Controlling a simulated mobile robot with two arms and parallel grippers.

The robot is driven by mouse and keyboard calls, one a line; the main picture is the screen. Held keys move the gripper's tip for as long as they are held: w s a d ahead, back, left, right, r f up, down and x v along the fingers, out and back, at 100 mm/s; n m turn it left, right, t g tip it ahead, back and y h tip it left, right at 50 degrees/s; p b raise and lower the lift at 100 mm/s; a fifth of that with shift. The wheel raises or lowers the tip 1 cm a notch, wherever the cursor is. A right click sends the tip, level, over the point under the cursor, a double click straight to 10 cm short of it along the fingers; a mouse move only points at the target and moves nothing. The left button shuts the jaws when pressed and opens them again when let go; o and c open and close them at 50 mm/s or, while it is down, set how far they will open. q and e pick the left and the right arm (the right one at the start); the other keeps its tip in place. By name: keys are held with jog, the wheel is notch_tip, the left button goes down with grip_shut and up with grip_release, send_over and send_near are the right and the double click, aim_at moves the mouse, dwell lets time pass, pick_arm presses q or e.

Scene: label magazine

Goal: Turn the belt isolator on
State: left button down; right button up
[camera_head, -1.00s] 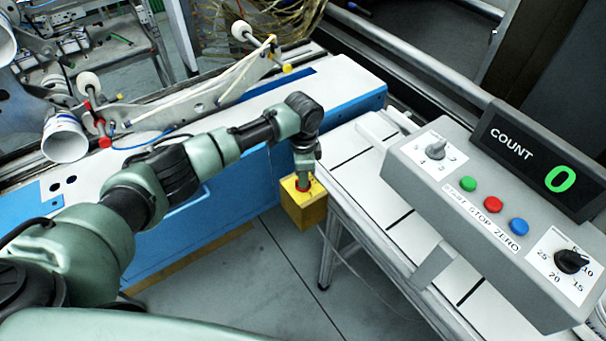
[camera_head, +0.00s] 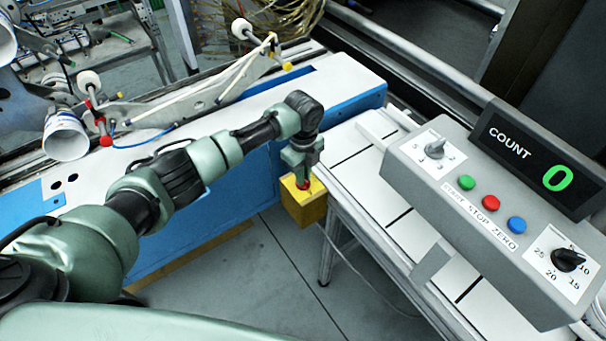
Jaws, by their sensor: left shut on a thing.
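The belt isolator is a yellow box (camera_head: 305,207) with a red rotary handle (camera_head: 304,185) on its top face. It sits beside the end of the white belt table, next to the blue machine side. My left gripper (camera_head: 303,180) points down from above and is shut on the red handle. The fingers and wrist cover part of the handle, so its exact angle cannot be told. My right gripper is not in view.
A grey control box (camera_head: 440,195) with green, red and blue buttons and two knobs stands at the right. Its COUNT display (camera_head: 530,165) reads 0. The blue and white machine (camera_head: 215,200) lies behind my left arm. Grey floor (camera_head: 270,280) is open in front.

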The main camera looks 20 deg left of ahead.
pick_arm(q)
jog(key=shift+r+m, duration=0.1)
jog(key=shift+m, duration=0.9)
jog(key=c, duration=1.5)
grip_release()
notch_tip(320, 180, up, 8)
jog(key=shift+f+b, duration=0.1)
jog(key=shift+b, duration=0.5)
